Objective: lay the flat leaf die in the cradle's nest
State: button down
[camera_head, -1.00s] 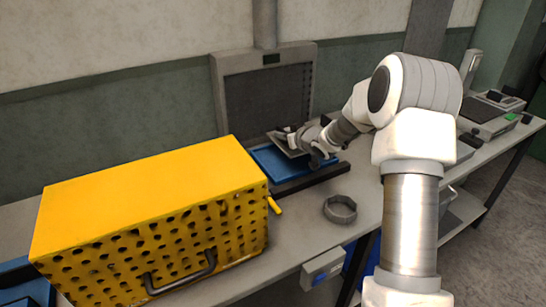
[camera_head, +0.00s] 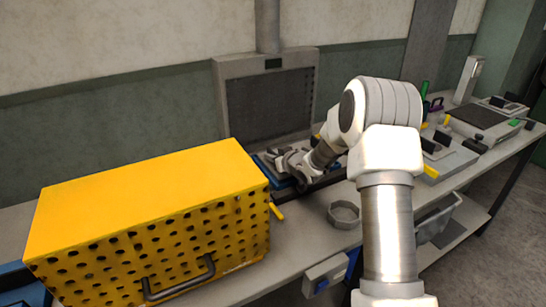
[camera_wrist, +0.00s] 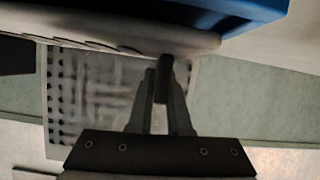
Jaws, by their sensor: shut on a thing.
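My gripper (camera_head: 277,160) is low over the blue tray (camera_head: 262,164) in front of the grey meshed panel, seen from behind my wrist. In the wrist view my gripper (camera_wrist: 164,75) is shut on a small dark upright tab. The tab meets the edge of a pale, flat, rounded piece with dark notches, which looks like the leaf die (camera_wrist: 110,33). Most of the die is out of that frame. A blue surface (camera_wrist: 235,12) shows just beyond it. Whether the die touches the tray is hidden. I cannot make out the cradle's nest clearly.
A large yellow perforated box (camera_head: 145,215) stands to the left, close to the tray. A grey ring (camera_head: 344,214) lies on the bench in front. The grey meshed panel (camera_head: 270,105) rises behind. Devices (camera_head: 482,122) and small coloured things crowd the bench's right end.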

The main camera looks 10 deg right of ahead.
jog(key=shift+f+b, duration=0.3)
jog(key=shift+b, duration=0.05)
jog(key=c, duration=0.9)
grip_release()
jog(key=shift+f, duration=0.1)
jog(key=shift+o, duration=0.2)
